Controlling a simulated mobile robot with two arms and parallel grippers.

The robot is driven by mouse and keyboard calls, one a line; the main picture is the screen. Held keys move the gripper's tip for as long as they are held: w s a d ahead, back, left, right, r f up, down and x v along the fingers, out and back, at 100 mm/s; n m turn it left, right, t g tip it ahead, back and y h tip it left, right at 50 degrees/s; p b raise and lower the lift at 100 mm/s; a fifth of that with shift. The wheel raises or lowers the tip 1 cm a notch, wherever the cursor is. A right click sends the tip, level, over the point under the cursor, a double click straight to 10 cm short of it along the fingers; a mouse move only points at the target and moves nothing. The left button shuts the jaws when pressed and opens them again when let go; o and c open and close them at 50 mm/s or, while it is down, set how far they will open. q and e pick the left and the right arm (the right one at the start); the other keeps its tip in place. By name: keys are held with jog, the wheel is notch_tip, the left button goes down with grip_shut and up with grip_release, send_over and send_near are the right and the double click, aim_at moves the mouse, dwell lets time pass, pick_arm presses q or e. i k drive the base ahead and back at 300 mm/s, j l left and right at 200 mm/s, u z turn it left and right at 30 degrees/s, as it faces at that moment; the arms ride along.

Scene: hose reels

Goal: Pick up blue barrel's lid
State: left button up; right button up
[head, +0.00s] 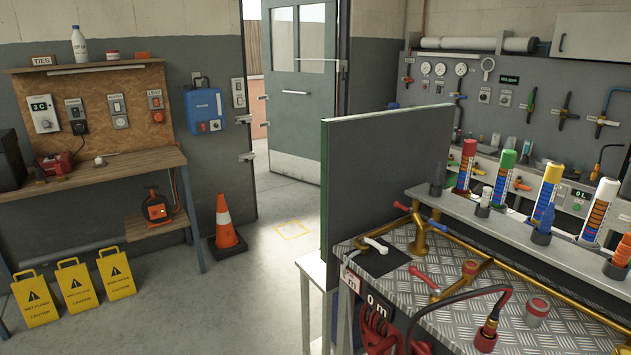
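I see no barrel and no barrel lid that I can make out in the head view. Neither of my grippers is in view.
A workbench (110,185) stands at the left, with yellow caution signs (75,287) and an orange cone (224,225) on the floor. A metal-topped table (455,275) with pipes and hoses fills the right, beside a dark panel (388,175). Floor between is clear, towards an open door (298,120).

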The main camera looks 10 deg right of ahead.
aim_at(571, 174)
jog(key=i+j+u, duration=0.4)
jog(key=i, duration=0.5)
jog(key=i+u, duration=0.45)
jog(key=i, duration=0.5)
jog(key=i+z, duration=0.3)
jog(key=i, duration=0.25)
jog(key=i+z, duration=0.3)
jog(key=i, duration=0.25)
jog(key=i+j+z, duration=0.3)
jog(key=i, duration=0.2)
jog(key=i+j+z, duration=0.3)
jog(key=i, duration=0.2)
jog(key=i+l+z, duration=0.3)
jog(key=z, duration=0.2)
jog(key=i+l+z, duration=0.1)
jog(key=i+z, duration=0.85)
jog(key=i+j+z, duration=0.25)
jog(key=i+z, duration=0.25)
jog(key=i+j+z, duration=0.25)
jog(key=z, duration=0.25)
jog(key=i+j+z, duration=0.35)
jog(key=i+j, duration=0.2)
